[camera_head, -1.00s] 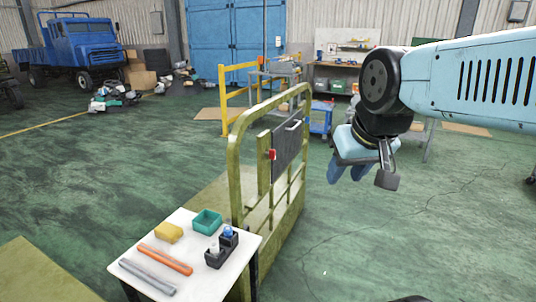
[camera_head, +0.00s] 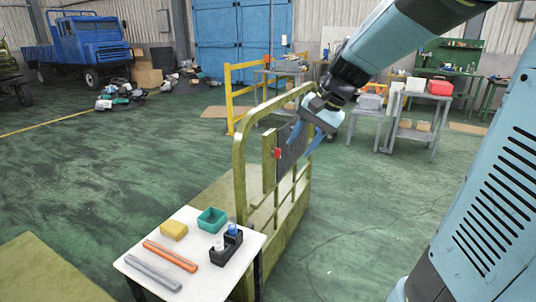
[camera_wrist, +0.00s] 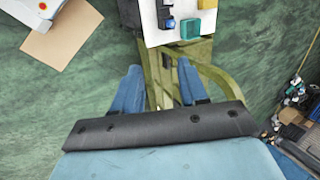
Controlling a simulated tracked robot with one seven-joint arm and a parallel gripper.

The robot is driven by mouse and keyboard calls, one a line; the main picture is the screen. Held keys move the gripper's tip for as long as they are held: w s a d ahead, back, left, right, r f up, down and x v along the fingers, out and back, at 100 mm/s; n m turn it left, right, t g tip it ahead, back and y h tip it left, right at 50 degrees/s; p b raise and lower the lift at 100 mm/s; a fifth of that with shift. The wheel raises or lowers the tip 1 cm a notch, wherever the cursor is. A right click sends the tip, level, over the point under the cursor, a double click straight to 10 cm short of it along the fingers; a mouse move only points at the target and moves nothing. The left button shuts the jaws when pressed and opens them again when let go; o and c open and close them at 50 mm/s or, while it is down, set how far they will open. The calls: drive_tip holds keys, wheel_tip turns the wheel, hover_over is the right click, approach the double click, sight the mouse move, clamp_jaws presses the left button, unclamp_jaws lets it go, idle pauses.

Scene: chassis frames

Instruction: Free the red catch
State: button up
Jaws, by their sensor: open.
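The red catch (camera_head: 277,153) is a small red block at the left edge of a dark panel (camera_head: 290,147) on the olive gate frame (camera_head: 240,185). The gate stands upright and also shows in the wrist view (camera_wrist: 235,88). My gripper (camera_head: 307,143) is open and empty, with its blue fingers pointing down in front of the panel, a little right of the catch and apart from it in the picture. In the wrist view the two fingers (camera_wrist: 158,82) are spread, with olive bars visible between them. I cannot make out the red catch in the wrist view.
A white table (camera_head: 205,275) stands left of the gate. It holds a yellow sponge (camera_head: 174,230), a teal box (camera_head: 211,221), a black holder (camera_head: 226,247) and two bars. A yellow rail (camera_head: 229,100) stands behind the gate.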

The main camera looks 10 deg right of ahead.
drive_tip(key=w+f+m+y, duration=0.4)
drive_tip(key=w, duration=0.9)
drive_tip(key=m+t+y, duration=0.6)
drive_tip(key=m+t, duration=0.2)
drive_tip(key=m, duration=0.7)
approach(277, 152)
drive_tip(key=x, duration=0.9)
drive_tip(key=shift+w+f, duration=0.25)
drive_tip(key=shift+w, duration=0.4)
clamp_jaws()
drive_tip(key=shift+a+r, duration=0.1)
drive_tip(key=shift+a, duration=0.1)
drive_tip(key=shift+d, duration=0.15)
